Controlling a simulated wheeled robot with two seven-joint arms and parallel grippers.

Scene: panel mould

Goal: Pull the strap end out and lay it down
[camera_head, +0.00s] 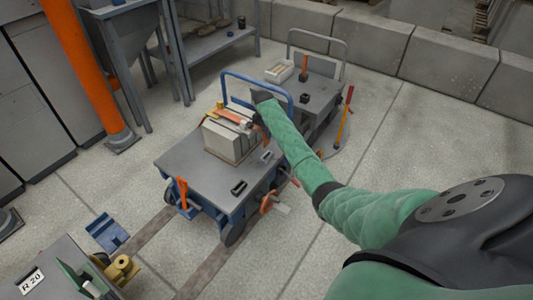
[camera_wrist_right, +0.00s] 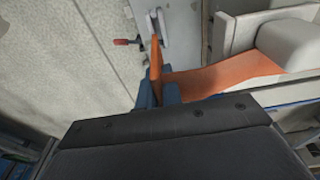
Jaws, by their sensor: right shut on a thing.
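The orange strap (camera_head: 228,115) lies across the top of a pale block stack (camera_head: 228,139) on the trolley. My right gripper (camera_head: 258,119) is at the right side of the stack, partly hidden by my green-sleeved arm. In the right wrist view my blue fingers (camera_wrist_right: 158,92) are shut on the strap end, an orange piece (camera_wrist_right: 155,62) standing up between them. The strap (camera_wrist_right: 232,72) also runs from there to the right over the pale block. The palm hides the lower part of the grip. My left gripper is not in view.
The stack stands on a grey-topped trolley (camera_head: 190,163) with a blue handle. A second trolley (camera_head: 318,95) with a white tray stands just behind. Small dark fittings lie on the trolley top, whose left part is clear. A concrete block wall (camera_head: 370,42) runs behind.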

